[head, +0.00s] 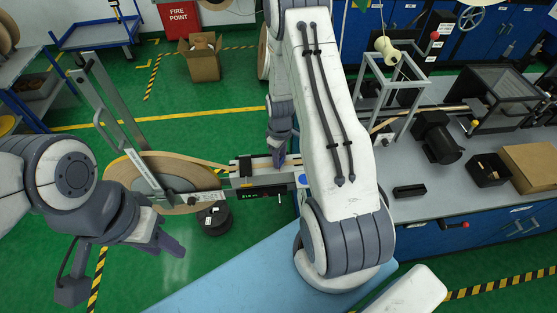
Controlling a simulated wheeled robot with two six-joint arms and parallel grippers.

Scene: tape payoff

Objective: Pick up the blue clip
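A small blue piece (302,179) shows at the right end of the tape payoff's arm, beside my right arm's white link. It may be the blue clip, but it is too small and too partly covered to be sure. My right gripper (279,157) points down over the payoff's guide head (262,172), left of the blue piece. Its fingertips are small and partly hidden, so its opening is unclear. My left gripper (168,243) is low on the left, in front of the large tape reel (190,165) and apart from it. Its finger gap cannot be made out.
A grey workbench (400,205) on the right bears a black machine (437,135), a black bin (489,170) and a cardboard box (530,165). A round black base (215,219) stands below the reel. A light-blue surface (235,275) lies in front. Green floor is open at the back left.

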